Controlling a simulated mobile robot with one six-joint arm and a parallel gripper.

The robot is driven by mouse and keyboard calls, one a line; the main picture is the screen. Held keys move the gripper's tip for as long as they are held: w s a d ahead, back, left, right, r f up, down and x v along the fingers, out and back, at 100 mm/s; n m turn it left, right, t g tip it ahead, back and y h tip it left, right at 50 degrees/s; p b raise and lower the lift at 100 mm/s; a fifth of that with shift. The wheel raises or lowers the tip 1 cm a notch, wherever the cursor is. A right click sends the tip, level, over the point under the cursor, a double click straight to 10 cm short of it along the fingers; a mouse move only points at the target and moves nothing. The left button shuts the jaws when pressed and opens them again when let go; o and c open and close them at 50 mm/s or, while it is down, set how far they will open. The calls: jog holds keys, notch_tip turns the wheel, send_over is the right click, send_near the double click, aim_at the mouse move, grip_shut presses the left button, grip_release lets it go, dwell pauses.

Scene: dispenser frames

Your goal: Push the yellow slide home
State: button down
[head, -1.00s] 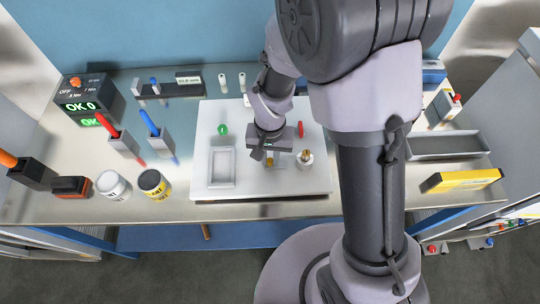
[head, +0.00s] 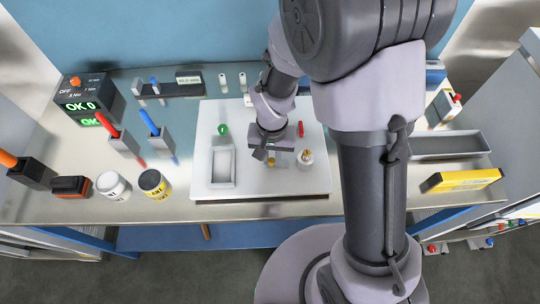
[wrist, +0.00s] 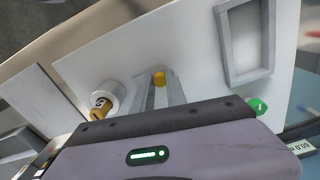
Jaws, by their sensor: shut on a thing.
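The yellow slide (head: 279,163) is a small yellow piece on the white board (head: 240,118), just under and in front of my gripper (head: 268,155). In the wrist view the slide (wrist: 159,78) shows as a small yellow block at the far end of two narrow grey bars. My gripper is low over the board and shut on the yellow slide. The gripper body covers most of the slide and its guide, and the contact at the fingertips is hard to see. How far in the slide sits cannot be told.
A grey rectangular tray (head: 222,168) lies left of my gripper. A white round holder with a brass-coloured top (head: 305,159) stands close on the right. A green knob (head: 223,129) and a red piece (head: 300,129) are behind. The board's front strip is clear.

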aim_at(280, 164)
jog(key=shift+d, duration=1.05)
jog(key=c, duration=1.3)
grip_release()
jog(key=shift+d, duration=0.15)
notch_tip(280, 164, up, 18)
jog(key=p, duration=0.5)
jog(key=shift+f, duration=0.25)
jog(key=shift+b, duration=0.3)
